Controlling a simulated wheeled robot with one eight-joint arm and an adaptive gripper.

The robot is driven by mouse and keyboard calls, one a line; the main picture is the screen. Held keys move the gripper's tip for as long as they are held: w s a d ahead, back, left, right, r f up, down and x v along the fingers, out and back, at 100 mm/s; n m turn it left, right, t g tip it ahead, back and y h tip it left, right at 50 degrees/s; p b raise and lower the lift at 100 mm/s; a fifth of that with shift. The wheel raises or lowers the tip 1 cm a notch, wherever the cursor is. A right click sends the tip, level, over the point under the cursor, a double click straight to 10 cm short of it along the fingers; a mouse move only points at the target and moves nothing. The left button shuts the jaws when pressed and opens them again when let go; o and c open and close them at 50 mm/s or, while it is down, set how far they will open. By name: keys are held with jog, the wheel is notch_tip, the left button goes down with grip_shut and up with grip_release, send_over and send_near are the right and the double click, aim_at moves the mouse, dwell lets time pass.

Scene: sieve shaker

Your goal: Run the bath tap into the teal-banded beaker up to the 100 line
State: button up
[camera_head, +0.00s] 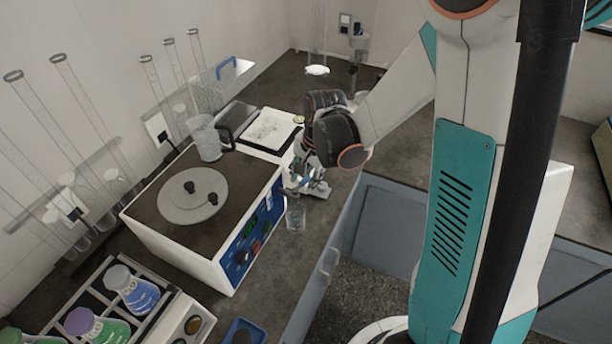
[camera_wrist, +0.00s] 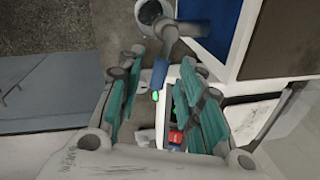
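The bath (camera_head: 150,205) is a white box with a brown top, a round lid and a blue front panel. A clear beaker (camera_head: 296,218) stands on the bench by the panel's right end; I cannot make out its band, its lines or any water in it. My gripper (camera_head: 308,182) is just above the beaker and hides the tap there. In the wrist view, the grey tap (camera_wrist: 165,42) has a blue lever (camera_wrist: 160,74) between my open teal-padded fingers, which seem apart from it. A round rim, likely the beaker (camera_wrist: 150,12), shows under the tap.
A glass jug (camera_head: 208,138) stands on the bath top. A white balance-like device (camera_head: 270,130) is behind the bath. A rack of bottles (camera_head: 130,290) and a blue tray (camera_head: 243,332) are in front. Glass tubes line the wall. Bench right of my gripper is clear.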

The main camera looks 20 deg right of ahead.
grip_shut()
jog(key=shift+w+a+n+b, duration=0.15)
jog(key=shift+w+n+b, duration=0.1)
jog(key=shift+n, duration=0.4)
jog(key=shift+w+a+n+b, duration=0.1)
jog(key=shift+w+n+b, duration=0.1)
jog(key=shift+n, duration=0.45)
grip_release()
jog(key=shift+r, duration=0.1)
notch_tip(320, 180, up, 12)
jog(key=s+d, duration=0.1)
jog(key=shift+s+d+f, duration=0.2)
jog(key=shift+s+d, duration=0.15)
